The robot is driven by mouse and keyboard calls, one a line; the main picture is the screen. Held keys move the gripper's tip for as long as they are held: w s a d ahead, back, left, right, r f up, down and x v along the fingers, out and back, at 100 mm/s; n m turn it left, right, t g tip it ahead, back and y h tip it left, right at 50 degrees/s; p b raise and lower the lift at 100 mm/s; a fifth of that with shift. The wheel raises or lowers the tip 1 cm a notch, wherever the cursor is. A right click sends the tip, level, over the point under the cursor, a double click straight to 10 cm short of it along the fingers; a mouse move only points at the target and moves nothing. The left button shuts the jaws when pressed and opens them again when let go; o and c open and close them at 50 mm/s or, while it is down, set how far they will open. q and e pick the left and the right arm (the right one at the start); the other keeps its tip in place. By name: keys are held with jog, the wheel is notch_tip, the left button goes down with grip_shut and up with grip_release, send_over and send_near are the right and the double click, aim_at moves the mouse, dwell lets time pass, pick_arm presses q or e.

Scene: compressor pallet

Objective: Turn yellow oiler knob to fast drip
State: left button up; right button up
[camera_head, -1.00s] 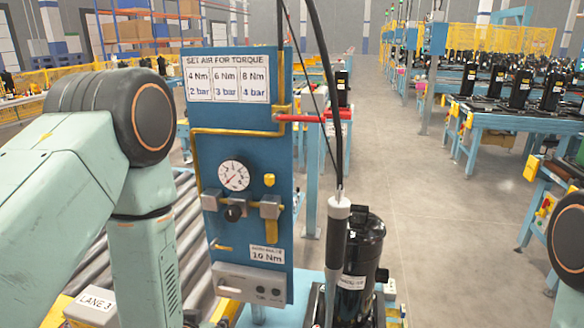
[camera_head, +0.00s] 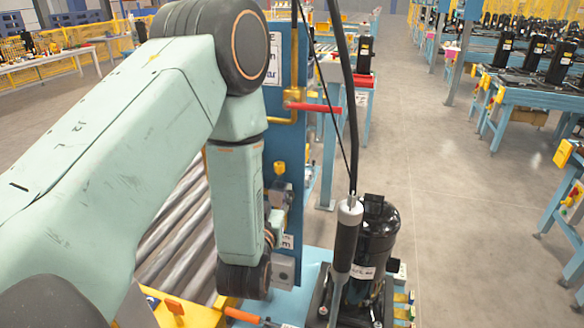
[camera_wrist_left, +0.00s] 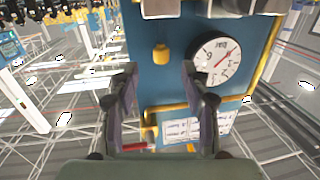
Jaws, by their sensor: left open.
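The yellow oiler knob (camera_head: 279,168) stands on the blue panel (camera_head: 299,120), above a grey metal block (camera_head: 281,192), just right of my left forearm. In the left wrist view, which is upside down, the knob (camera_wrist_left: 161,53) is in front of my left gripper (camera_wrist_left: 159,77). The gripper is open, its fingers on either side of the line to the knob, with nothing between them. I see no contact. The white pressure gauge (camera_wrist_left: 214,60) is to the right there. In the head view my arm hides the gauge and most of the gripper. My right gripper is not in view.
A hanging tool (camera_head: 346,235) on a cable and a black compressor (camera_head: 376,240) stand right of the panel. A red bar (camera_head: 313,107) sticks out from the panel's edge. A roller conveyor (camera_head: 175,235) runs at the left. Floor at the right is open.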

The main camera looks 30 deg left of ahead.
aim_at(278, 170)
pick_arm(q)
jog(key=x, duration=0.2)
jog(key=p+x, duration=0.1)
jog(key=x, duration=0.1)
jog(key=r+x, duration=0.1)
jog(key=x, duration=0.1)
jog(key=shift+w+a+p, duration=0.15)
jog(key=shift+a+p, duration=0.15)
jog(key=shift+a, duration=0.1)
jog(key=shift+w+r, duration=0.1)
jog(key=shift+w, duration=0.05)
jog(key=shift+d+r, duration=0.25)
jog(key=shift+d, duration=0.05)
jog(key=shift+w+a+f, duration=0.25)
jog(key=shift+a+f, duration=0.05)
jog(key=shift+f, duration=0.05)
jog(key=c, duration=0.3)
jog(key=shift+s+d+r, duration=0.15)
jog(key=shift+d+r, duration=0.05)
jog(key=c, duration=0.6)
jog(key=shift+a, duration=0.1)
grip_shut()
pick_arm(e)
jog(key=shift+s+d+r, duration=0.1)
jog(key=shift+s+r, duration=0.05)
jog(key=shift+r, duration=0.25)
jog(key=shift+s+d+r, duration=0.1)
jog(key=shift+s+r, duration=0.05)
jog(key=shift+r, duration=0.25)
